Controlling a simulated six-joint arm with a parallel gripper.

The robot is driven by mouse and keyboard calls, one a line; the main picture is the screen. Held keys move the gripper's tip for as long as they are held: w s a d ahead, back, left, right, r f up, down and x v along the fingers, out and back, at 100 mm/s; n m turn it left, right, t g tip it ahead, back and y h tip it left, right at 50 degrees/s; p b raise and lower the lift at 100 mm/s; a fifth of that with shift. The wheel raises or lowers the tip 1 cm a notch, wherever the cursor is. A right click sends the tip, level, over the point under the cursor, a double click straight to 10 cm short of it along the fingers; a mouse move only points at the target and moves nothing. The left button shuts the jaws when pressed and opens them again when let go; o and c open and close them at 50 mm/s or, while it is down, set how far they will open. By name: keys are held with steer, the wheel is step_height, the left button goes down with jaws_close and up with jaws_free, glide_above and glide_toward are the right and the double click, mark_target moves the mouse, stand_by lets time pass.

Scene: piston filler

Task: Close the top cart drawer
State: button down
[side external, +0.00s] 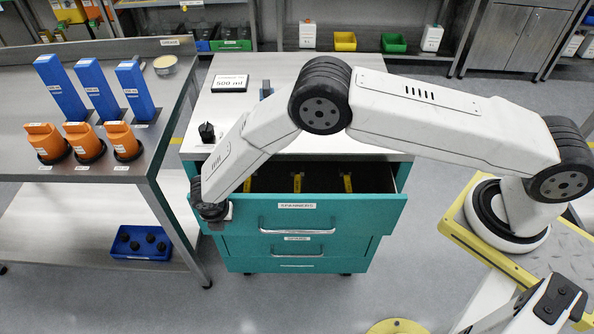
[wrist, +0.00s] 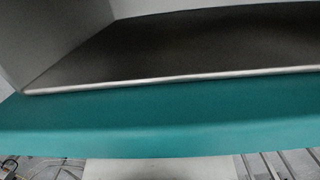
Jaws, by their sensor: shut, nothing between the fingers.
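The teal cart (side external: 300,247) has its top drawer (side external: 365,213) pulled out, with the dark inside and yellow-handled tools (side external: 297,183) showing. Its front carries a label reading "SPANNERS" and a bar handle (side external: 297,229). The drawers below look shut. My gripper (side external: 227,213) is at the left end of the top drawer's front, mostly hidden by my wrist. Its fingers are shut and empty. I cannot tell whether it touches the drawer. The wrist view is close on a teal surface (wrist: 160,120) below a pale edge and a dark area; no fingers show clearly there.
A steel bench (side external: 95,165) with blue and orange parts stands close on the left. A blue bin (side external: 141,243) sits on its lower shelf. Floor in front of the cart is clear.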

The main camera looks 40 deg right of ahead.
steer(key=shift+w+d, duration=0.8)
steer(key=shift+w, duration=0.05)
steer(key=s+a+r, duration=0.2)
steer(key=r, duration=0.3)
steer(key=s+a+r, duration=0.2)
steer(key=r, duration=0.2)
steer(key=shift+s+a+r, duration=0.3)
steer(key=shift+r, duration=0.05)
